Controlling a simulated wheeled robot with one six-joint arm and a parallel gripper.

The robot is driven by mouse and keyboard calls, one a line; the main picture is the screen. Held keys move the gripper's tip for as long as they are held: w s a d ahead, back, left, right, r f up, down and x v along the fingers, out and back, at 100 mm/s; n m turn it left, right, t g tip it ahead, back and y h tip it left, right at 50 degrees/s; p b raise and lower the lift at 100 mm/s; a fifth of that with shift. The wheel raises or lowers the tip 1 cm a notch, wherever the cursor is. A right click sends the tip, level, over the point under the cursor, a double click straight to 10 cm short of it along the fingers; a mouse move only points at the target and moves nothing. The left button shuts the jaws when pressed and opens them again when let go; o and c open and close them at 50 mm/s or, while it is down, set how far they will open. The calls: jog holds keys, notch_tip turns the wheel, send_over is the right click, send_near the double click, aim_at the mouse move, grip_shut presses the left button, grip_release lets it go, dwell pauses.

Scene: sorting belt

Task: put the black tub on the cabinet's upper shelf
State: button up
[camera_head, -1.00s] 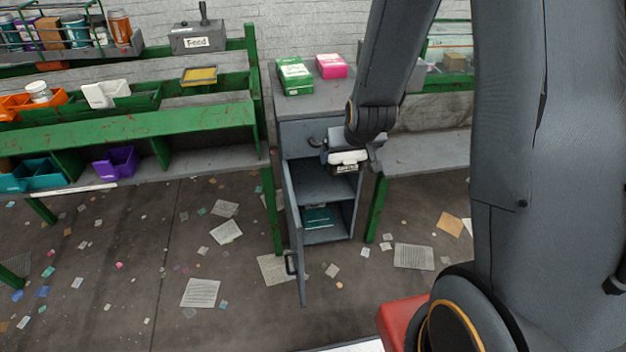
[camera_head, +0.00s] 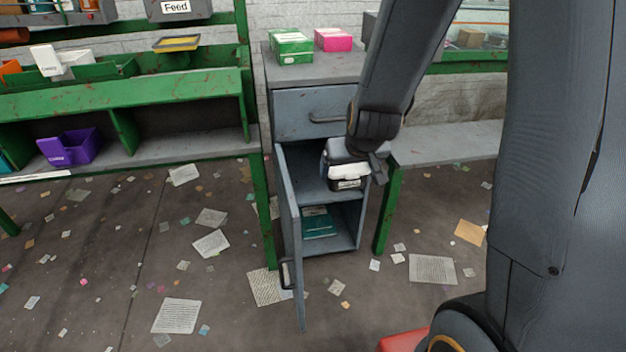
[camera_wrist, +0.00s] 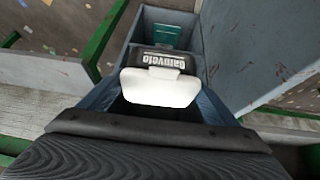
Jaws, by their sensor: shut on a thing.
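The black tub (camera_head: 347,184) has white lettering and a white part above it. It is in my gripper (camera_head: 346,164), which is shut on it. The wrist view also shows the tub (camera_wrist: 155,62), over the cabinet's opening. The grey cabinet (camera_head: 297,112) stands in the middle with its door (camera_head: 291,235) swung open to the left. The upper shelf (camera_head: 311,189) shows bare to the left of the tub; its right part is hidden by the tub and my gripper. The tub is at the front of the upper compartment; I cannot tell whether it touches the shelf.
A teal item (camera_head: 318,222) lies in the lower compartment. The cabinet's drawer is shut. A green box (camera_head: 291,48) and a pink box (camera_head: 333,39) stand on top. Green-framed benches flank the cabinet, and the open door juts out toward me. Papers litter the floor.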

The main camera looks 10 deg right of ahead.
jog(key=w+a+f+b, duration=0.1)
jog(key=w+f+b, duration=0.1)
jog(key=f+b, duration=0.95)
jog(key=w+f+b, duration=0.2)
jog(key=f+b, duration=0.7)
jog(key=b, duration=0.5)
jog(key=w+p, duration=0.2)
jog(key=w, duration=0.2)
jog(key=w+p, duration=0.2)
jog(key=w, duration=0.3)
jog(key=w+p, duration=0.2)
jog(key=w, duration=0.2)
jog(key=shift+w+r+p, duration=0.2)
jog(key=shift+r+p, duration=0.1)
jog(key=shift+w+f, duration=0.1)
jog(key=shift+w, duration=0.4)
jog(key=w+p, duration=0.3)
jog(key=p, duration=0.1)
jog(key=shift+w, duration=0.45)
jog(key=shift+f+b, duration=0.3)
jog(key=shift+f, duration=0.1)
jog(key=shift+f, duration=0.15)
jog(key=o, duration=0.9)
jog(key=shift+o, duration=0.2)
